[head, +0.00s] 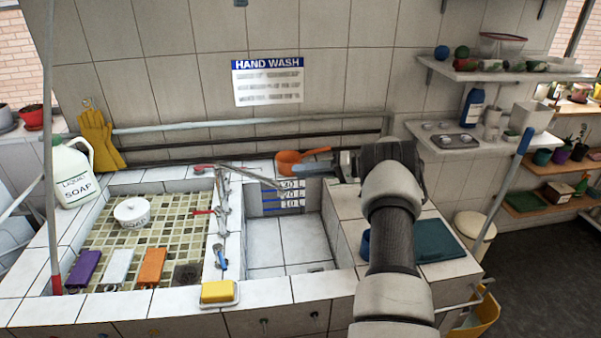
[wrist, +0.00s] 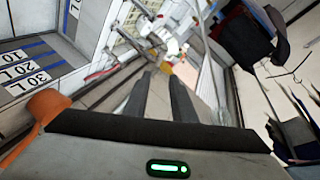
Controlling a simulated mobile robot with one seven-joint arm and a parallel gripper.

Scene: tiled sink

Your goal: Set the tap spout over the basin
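The grey metal tap spout (head: 252,177) shows in the head view. It slants from the dividing wall toward the right, across the back of the deep white-tiled basin (head: 290,240). Metal tap pipework with red handles (head: 222,205) stands on the dividing wall, left of this basin. A shallow basin with green mosaic tiles (head: 165,225) lies left of the wall. My gripper (head: 308,169) is at the back of the deep basin, right of the spout's end, pointing left. In the wrist view its two dark fingers (wrist: 160,80) are apart, with nothing visible between them. Whether they touch the spout cannot be told.
An orange dipper (head: 288,162) lies on the back ledge, close behind my gripper; it shows at the left in the wrist view (wrist: 45,104). A white bowl (head: 132,211) and coloured blocks sit in the mosaic basin. A yellow sponge (head: 217,291) is on the front rim.

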